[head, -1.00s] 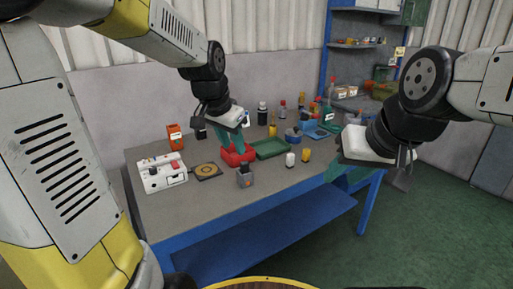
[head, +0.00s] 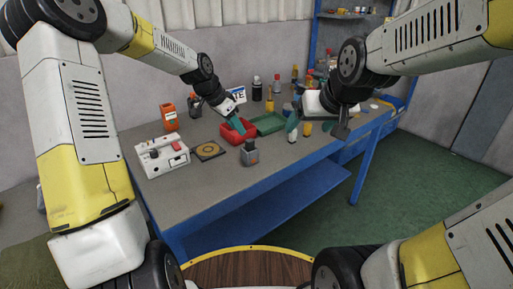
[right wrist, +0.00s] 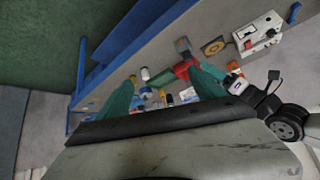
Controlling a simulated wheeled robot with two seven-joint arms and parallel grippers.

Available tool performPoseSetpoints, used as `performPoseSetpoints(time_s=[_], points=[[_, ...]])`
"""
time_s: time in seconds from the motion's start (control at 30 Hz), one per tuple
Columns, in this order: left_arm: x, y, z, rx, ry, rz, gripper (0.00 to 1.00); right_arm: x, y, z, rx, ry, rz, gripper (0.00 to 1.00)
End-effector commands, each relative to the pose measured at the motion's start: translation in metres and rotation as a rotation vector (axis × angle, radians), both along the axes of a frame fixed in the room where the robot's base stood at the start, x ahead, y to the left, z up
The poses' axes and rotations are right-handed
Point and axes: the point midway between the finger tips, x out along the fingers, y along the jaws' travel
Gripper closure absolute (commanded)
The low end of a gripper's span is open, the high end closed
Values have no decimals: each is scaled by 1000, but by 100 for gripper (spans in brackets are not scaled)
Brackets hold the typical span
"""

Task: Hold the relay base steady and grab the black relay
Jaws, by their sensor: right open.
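A small grey block with a dark upper part (head: 249,153) stands near the table's front edge; it looks like the relay base with the black relay, but it is too small to be sure. It also shows in the right wrist view (right wrist: 182,46). My left gripper (head: 238,125) points down at the red tray (head: 228,137), behind the block; its jaw opening is unclear.
A white box with a red button (head: 162,157) and a dark pad with a yellow ring (head: 208,151) lie left of the block. A green tray (head: 270,123) is beside the red one. Bottles and small items crowd the back right. The front strip around the block is clear.

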Motion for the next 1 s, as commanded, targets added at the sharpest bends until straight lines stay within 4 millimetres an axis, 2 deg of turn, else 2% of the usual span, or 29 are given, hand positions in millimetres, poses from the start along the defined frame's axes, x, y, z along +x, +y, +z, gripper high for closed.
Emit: performPoseSetpoints(time_s=[0.03, 0.2, 0.4, 0.5, 0.73, 1.0], points=[[0, 0, 0, 0, 0, 0, 64, 18, 1, -10, -12, -11, 10, 22], [0, 0, 0, 0, 0, 0, 64, 74, 7, -38, -44, -93, 50, 22], [0, 0, 0, 1, 1, 1, 64, 128, 22, -78, -61, -189, 116, 22], [0, 0, 0, 1, 1, 1, 64, 149, 33, -102, -59, -234, 155, 22], [0, 0, 0, 1, 1, 1, 64, 180, 63, -160, -28, -338, 250, 22], [0, 0, 0, 1, 1, 1, 64, 187, 97, -219, 50, -440, 338, 22]])
